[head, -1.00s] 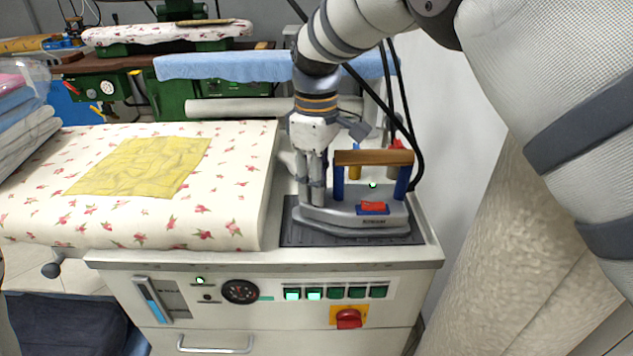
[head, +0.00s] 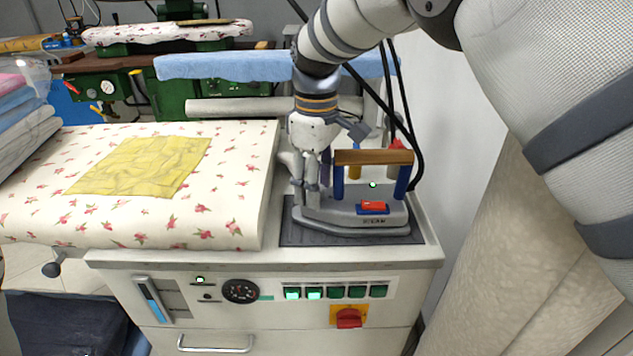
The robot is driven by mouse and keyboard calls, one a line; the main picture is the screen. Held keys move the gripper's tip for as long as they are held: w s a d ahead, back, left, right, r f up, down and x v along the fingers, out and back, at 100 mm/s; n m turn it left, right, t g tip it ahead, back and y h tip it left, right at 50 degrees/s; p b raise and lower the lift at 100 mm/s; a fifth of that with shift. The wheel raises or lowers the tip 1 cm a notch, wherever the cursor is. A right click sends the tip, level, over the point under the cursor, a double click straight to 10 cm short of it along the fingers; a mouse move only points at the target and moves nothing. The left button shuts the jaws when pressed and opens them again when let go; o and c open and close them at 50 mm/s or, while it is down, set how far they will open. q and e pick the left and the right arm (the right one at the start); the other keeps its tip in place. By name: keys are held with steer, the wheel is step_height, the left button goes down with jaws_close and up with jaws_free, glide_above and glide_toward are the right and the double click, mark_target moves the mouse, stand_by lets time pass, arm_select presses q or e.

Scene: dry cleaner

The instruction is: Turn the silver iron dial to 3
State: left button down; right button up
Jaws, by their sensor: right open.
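The silver iron (head: 345,219) stands on a dark rest pad (head: 295,239) at the right end of the ironing table. It has a wooden handle (head: 374,157) on blue posts, a lit green lamp (head: 373,185) and a red switch (head: 373,206). My right gripper (head: 306,197) points down at the left end of the iron, its fingers open. Whether the fingers touch the iron is not clear. I cannot make out the iron's dial or its setting; the gripper covers part of that end. My left gripper is not in view.
A flowered padded board (head: 230,190) with a yellow cloth (head: 140,165) lies to the left. The table front (head: 240,320) has a gauge (head: 240,291), several green buttons and a red rotary switch (head: 349,318). Black cables hang behind the iron, near a white wall.

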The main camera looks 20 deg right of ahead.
step_height(320, 180, up, 12)
stand_by(0.3)
step_height(320, 180, down, 12)
steer(key=n, duration=0.6)
steer(key=shift+r+n+t+b, duration=0.15)
steer(key=shift+n+t+b, duration=0.15)
steer(key=shift+n+b, duration=0.1)
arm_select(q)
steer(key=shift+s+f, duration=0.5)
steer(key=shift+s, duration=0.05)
arm_select(e)
jaws_close()
